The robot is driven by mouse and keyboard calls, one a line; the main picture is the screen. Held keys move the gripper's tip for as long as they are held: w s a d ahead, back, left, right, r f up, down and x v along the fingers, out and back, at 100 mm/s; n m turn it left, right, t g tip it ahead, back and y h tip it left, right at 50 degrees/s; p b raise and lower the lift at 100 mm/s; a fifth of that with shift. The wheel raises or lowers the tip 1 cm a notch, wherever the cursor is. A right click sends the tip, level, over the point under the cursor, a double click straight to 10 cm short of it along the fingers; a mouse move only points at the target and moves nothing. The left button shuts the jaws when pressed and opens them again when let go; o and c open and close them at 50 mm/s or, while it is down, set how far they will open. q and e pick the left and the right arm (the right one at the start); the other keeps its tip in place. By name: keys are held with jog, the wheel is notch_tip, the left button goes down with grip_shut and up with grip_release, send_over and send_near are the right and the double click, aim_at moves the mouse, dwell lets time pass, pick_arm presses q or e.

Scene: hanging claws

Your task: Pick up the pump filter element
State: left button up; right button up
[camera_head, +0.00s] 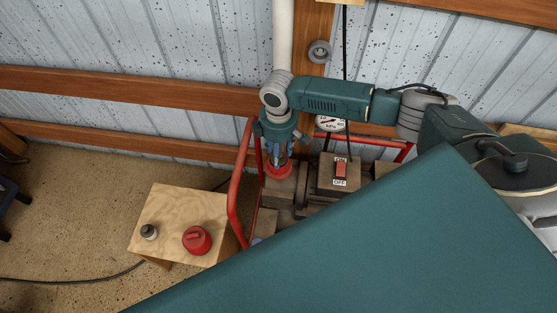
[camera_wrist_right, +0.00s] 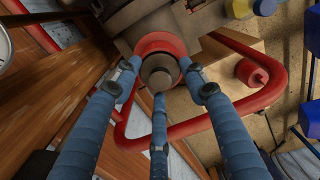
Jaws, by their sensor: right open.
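A grey cylinder, seemingly the pump filter element (camera_wrist_right: 157,78), stands in the round red housing (camera_wrist_right: 150,42) of the pump in the right wrist view. The housing also shows in the head view (camera_head: 278,171). My right gripper (camera_head: 277,158) points down over the housing. In the right wrist view its three blue fingers (camera_wrist_right: 159,84) are spread around the cylinder, open. I cannot tell whether they touch it. Another small grey and white cylinder (camera_head: 149,233) stands on the wooden table (camera_head: 170,205), left of a red lid (camera_head: 197,241). My left gripper is not in view.
A red tubular frame (camera_head: 236,205) runs around the pump, close to my right gripper. A box with a red switch (camera_head: 340,170) and a gauge (camera_head: 331,124) are to the right. A wall with wooden beams (camera_head: 140,89) stands behind.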

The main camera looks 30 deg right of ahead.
grip_shut()
dwell(0.3)
notch_tip(320, 180, up, 20)
jog(key=b, duration=0.1)
dwell(0.5)
jog(key=c, duration=0.7)
grip_release()
grip_shut()
